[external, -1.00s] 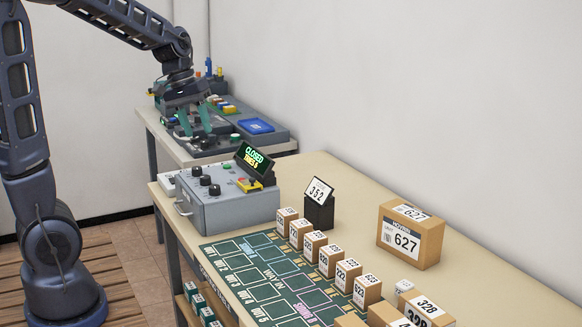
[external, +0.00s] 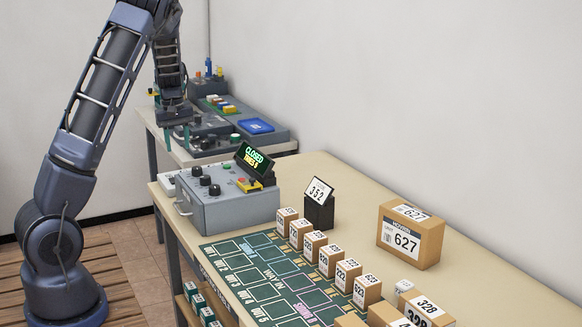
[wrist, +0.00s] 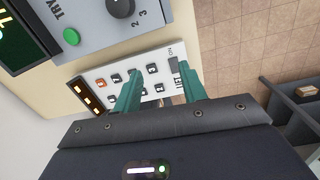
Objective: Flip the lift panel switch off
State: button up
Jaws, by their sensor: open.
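A white panel (wrist: 95,75) lies flat in the wrist view, with several small dark square buttons and a red one. At its right end, near the letters "ON", is a dark switch (wrist: 173,66), partly hidden by the right finger. I cannot tell its position. My gripper (wrist: 158,82) is open and empty, its two green fingers pointing at the panel's right part. I cannot tell whether they touch it. In the external view, my gripper (external: 178,136) hangs above the white panel (external: 168,182), which is mostly hidden beside the grey control box.
The grey control box (external: 230,208) with knobs stands beside the panel, carrying a display (external: 253,157) reading "CLOSED". Small numbered boxes and a larger box (external: 408,238) stand on the table. A second table with a blue tray (external: 256,126) stands behind.

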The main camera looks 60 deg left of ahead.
jog(key=n, duration=0.1)
send_over(173, 181)
jog(key=f, duration=0.2)
jog(key=shift+g+y, duration=0.3)
jog(key=f, duration=1)
jog(key=shift+w+d+f, duration=0.1)
jog(key=shift+d+f, duration=0.1)
jog(key=shift+d, duration=0.2)
